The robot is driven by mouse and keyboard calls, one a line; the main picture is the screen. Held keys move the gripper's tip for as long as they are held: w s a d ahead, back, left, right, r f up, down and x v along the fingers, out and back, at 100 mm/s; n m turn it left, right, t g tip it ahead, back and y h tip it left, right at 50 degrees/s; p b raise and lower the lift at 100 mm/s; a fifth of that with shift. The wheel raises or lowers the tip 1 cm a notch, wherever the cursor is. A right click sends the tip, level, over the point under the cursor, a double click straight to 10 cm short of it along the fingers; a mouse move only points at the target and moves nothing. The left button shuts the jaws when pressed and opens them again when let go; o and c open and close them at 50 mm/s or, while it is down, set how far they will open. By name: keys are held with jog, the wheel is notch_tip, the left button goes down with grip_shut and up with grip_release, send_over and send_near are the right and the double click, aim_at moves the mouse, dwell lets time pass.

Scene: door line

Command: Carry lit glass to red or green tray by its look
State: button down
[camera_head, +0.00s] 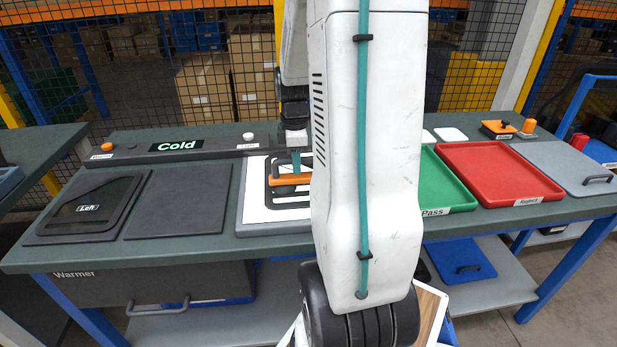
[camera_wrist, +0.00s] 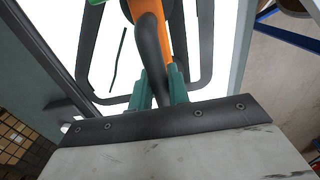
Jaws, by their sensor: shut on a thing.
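The lit glass (camera_head: 283,200) has a dark rounded border and lies over a bright white light panel (camera_head: 251,205), partly hidden by my arm. Its border also shows in the wrist view (camera_wrist: 205,50). A thin dark curved line (camera_wrist: 118,60) shows against the white inside the border. An orange-and-black handle (camera_head: 290,180) crosses over the glass. My gripper (camera_wrist: 160,88) is shut on the handle's black part; it shows in the head view (camera_head: 297,163) too. I cannot tell whether the glass is lifted. The green tray (camera_head: 437,183), marked Pass, and red tray (camera_head: 497,170), marked Reject, look empty.
A dark glass marked Left (camera_head: 90,208) lies at the left beside a bare dark mat (camera_head: 180,199). A console reading Cold (camera_head: 180,146) runs behind. A grey lidded panel (camera_head: 572,165) and an orange device (camera_head: 497,128) stand at the right. Mesh fencing closes the back.

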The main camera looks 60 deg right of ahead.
jog(key=shift+w+r, duration=0.1)
jog(key=shift+r, duration=3.65)
jog(key=s+d, duration=0.9)
jog(key=s, duration=0.1)
jog(key=shift+s, duration=0.3)
jog(key=shift+d, duration=0.15)
jog(key=s+d, duration=0.9)
jog(key=s, duration=0.1)
jog(key=shift+s, duration=0.25)
jog(key=shift+d, duration=0.1)
jog(key=s+d, duration=0.9)
jog(key=s, duration=0.1)
jog(key=shift+s, duration=0.3)
jog(key=shift+d, duration=0.1)
jog(key=s+d, duration=0.9)
jog(key=s, duration=0.1)
jog(key=shift+s, duration=0.25)
